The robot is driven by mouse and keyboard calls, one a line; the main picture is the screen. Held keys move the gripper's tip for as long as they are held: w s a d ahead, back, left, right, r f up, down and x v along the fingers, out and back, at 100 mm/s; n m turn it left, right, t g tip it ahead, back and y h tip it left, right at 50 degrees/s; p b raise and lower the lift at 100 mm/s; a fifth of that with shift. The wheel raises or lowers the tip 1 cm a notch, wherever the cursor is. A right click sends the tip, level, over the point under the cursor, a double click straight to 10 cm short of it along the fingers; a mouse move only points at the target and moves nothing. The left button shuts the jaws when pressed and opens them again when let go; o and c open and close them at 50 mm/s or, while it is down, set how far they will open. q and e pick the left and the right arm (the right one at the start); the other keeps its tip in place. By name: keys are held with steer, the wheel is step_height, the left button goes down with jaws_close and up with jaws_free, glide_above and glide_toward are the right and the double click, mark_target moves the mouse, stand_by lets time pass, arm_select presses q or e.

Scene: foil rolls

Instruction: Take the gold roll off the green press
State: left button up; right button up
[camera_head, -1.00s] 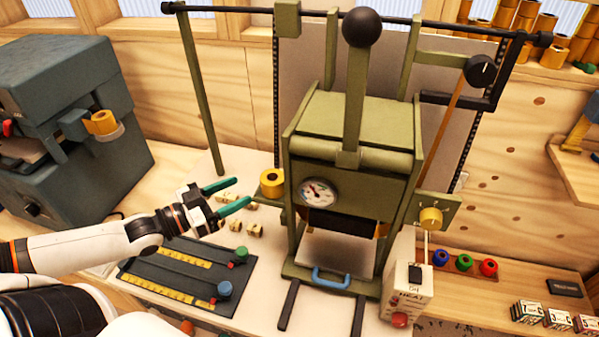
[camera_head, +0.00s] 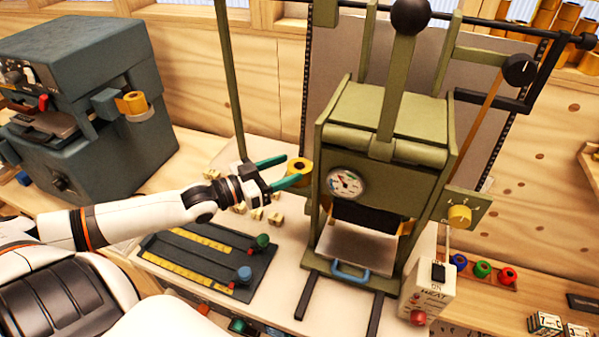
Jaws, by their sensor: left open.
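The green press (camera_head: 392,118) stands at the centre right with its dial gauge facing me. The gold roll (camera_head: 300,166) sits at the press's left side, beside its frame. My left gripper (camera_head: 287,171) comes in from the left with its two green fingers open and empty. One fingertip is at the roll's far left edge and the other is just below its near edge. I cannot tell whether either finger touches the roll. The roll's mount is partly hidden behind the roll and fingers. My right gripper is not in view.
A blue-grey machine (camera_head: 75,110) with another gold roll (camera_head: 132,103) stands at the left. A dark slider board (camera_head: 205,262) and small pale blocks lie under my left arm. A heat control box (camera_head: 430,286) stands at the press's right. Coloured rolls sit on the right shelf.

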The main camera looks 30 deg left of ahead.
mark_target(300, 166)
arm_select(q)
steer(key=shift+f+x, duration=0.15)
steer(key=shift+x, duration=0.95)
steer(key=shift+f+x, duration=0.2)
steer(key=shift+x, duration=0.9)
steer(key=shift+s, duration=0.1)
steer(key=c, duration=0.6)
steer(key=shift+c, duration=0.3)
steer(key=shift+r, duration=0.15)
